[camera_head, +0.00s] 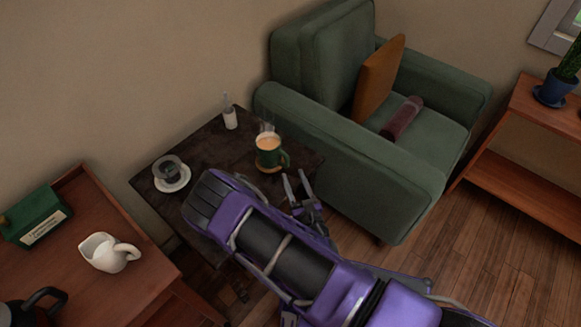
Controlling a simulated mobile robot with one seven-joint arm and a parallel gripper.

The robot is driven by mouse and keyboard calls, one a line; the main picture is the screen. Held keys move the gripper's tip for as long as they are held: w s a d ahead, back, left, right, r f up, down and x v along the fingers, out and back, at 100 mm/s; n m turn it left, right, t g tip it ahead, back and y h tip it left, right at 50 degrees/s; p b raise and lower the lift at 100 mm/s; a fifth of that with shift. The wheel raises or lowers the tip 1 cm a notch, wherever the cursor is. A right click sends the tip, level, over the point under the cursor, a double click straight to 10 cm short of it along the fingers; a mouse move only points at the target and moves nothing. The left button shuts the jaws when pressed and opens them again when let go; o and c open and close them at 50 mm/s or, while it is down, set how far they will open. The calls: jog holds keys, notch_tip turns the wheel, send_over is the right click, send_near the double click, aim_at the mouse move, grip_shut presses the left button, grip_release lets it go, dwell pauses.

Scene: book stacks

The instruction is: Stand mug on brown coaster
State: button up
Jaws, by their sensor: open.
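A green mug (268,151) with a light brown drink in it stands upright on the small dark table (205,152). Its handle points right. The brown coaster (266,170) shows as a thin rim under the mug's base, and the mug appears to rest on it. My gripper (295,180) is open and empty, just below and to the right of the mug, apart from it. My purple arm covers the front part of the table.
A dark cup on a white saucer (172,177) and a small white bottle (230,117) share the table. A green armchair (375,150) stands close on the right. A wooden cabinet (150,262) at left holds a white pitcher (105,252) and a green box (38,215).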

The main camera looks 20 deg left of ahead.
jog(key=v, duration=0.7)
jog(key=shift+p, duration=0.3)
